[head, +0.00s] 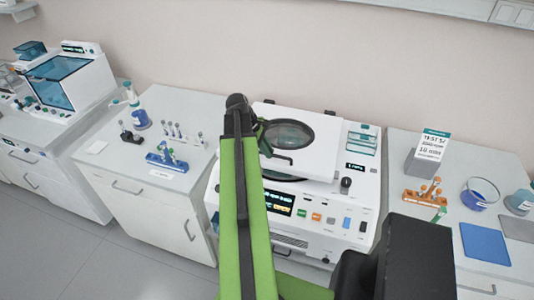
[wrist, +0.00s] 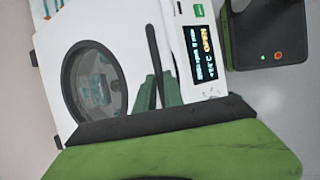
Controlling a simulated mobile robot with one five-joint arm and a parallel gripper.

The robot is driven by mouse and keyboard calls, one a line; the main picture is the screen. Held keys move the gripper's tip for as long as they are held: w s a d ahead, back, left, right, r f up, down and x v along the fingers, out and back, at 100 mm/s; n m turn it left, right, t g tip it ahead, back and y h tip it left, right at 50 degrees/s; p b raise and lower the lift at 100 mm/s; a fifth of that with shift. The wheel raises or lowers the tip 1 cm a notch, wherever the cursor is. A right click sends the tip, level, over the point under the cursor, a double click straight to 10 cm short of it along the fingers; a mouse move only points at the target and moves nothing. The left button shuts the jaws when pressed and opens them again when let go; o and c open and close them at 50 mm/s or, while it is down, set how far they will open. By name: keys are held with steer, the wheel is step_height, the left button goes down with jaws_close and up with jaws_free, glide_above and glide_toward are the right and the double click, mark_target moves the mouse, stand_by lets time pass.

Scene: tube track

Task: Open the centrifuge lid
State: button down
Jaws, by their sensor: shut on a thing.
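The white centrifuge (head: 340,222) stands in the middle of the head view, with a display and several coloured buttons on its front. Its lid (head: 322,152), with a round dark-rimmed window, is partly raised; a dark round opening shows beneath it. In the wrist view the lid (wrist: 128,28) fills the left and middle, and the display beside it appears to read "OPEN". My gripper (wrist: 159,93) is shut on the dark lid handle (wrist: 153,50), one green finger on each side. In the head view my arm hides part of the lid and most of the gripper.
On the left bench are a blue tube rack (head: 166,160), a bottle (head: 141,118) and other small racks. A wall is behind.

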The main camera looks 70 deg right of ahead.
steer(key=d+r+p, duration=0.3)
steer(key=r+p, duration=0.2)
steer(key=r, duration=0.1)
steer(key=d+r+p, duration=0.3)
steer(key=r+p, duration=0.3)
steer(key=r, duration=0.1)
steer(key=shift+w, duration=0.15)
steer(key=c, duration=1.9)
jaws_free()
steer(key=o, duration=0.4)
steer(key=shift+d+f, duration=0.15)
steer(key=shift+d, duration=0.15)
steer(key=shift+o, duration=0.2)
steer(key=a+p+v, duration=0.1)
steer(key=p+v, duration=0.5)
steer(key=v, duration=0.1)
steer(key=w+a+f+b, duration=0.1)
steer(key=w+a, duration=0.4)
steer(key=w, duration=0.5)
steer(key=shift+f, duration=0.3)
